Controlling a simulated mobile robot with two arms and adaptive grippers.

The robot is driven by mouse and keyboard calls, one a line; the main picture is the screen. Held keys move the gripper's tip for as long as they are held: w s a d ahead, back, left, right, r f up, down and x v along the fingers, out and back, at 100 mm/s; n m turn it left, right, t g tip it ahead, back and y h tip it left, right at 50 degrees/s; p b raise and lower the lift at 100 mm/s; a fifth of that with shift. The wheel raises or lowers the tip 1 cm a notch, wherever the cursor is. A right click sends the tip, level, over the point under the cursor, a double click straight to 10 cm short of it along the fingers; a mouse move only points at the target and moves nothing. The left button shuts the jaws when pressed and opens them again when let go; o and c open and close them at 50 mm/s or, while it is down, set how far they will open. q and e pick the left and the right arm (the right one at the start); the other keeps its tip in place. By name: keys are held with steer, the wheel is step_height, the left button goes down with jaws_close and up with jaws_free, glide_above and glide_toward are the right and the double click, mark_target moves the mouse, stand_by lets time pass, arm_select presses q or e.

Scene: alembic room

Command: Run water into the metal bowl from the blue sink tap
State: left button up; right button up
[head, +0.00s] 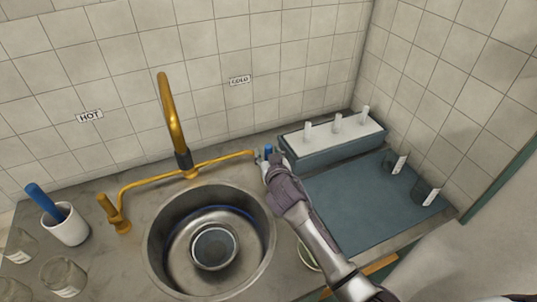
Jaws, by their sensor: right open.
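The metal bowl (215,247) stands upright inside the round sink basin (156,258), below the brass spout. The spout (172,105) rises from the back of the counter and curves over at the top. The blue tap (268,150) is at the right end of the brass pipe, under a COLD label (240,80). My right gripper (268,160) is at the blue tap, its fingers beside the handle and open. The gripper partly hides the tap, so I cannot tell whether they touch. I see no clear stream of water. My left gripper is not in view.
A brass tap (112,213) stands on the left under a HOT label (90,116). A white cup (65,225) with a blue-handled item and glass beakers (63,276) stand at left. A blue-grey mat (350,205), a rack (335,140) and glassware (424,192) are at right.

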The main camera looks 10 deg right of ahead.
steer(key=shift+s, duration=0.15)
steer(key=v, duration=1.1)
steer(key=shift+s, duration=0.35)
